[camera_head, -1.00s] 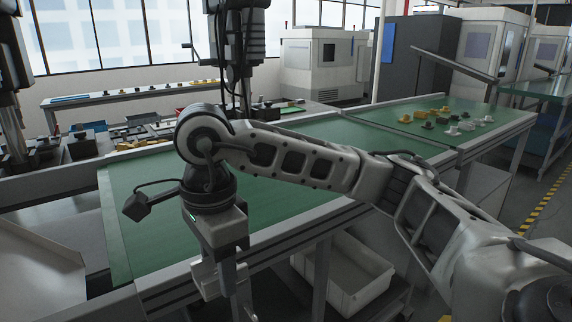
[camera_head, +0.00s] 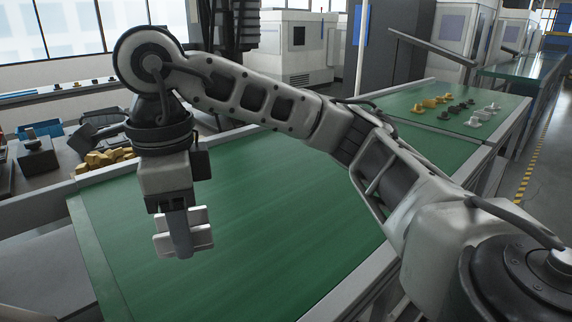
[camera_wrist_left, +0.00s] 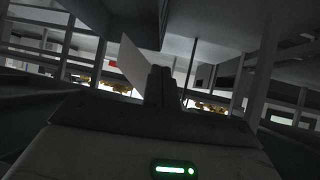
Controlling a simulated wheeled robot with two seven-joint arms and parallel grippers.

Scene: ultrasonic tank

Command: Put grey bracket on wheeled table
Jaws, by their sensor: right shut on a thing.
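My right gripper (camera_head: 182,234) is shut on a grey piece, which I take for the grey bracket (camera_head: 180,240). The fingers hide part of it, so its full shape does not show. The gripper points down and holds the piece over the near left part of a green-topped table (camera_head: 270,215). I cannot tell whether the piece touches the top. No wheels show, so I cannot tell which table is the wheeled one. My left gripper (camera_wrist_left: 164,86) shows only in the left wrist view, its dark fingers together with nothing visible between them.
Several yellow, dark and white parts (camera_head: 443,104) stand on the far right of the green surface. Yellow pieces (camera_head: 104,159) and a blue bin (camera_head: 41,129) are on the left bench. The green top around my right gripper is clear. Dark beams surround the left wrist camera.

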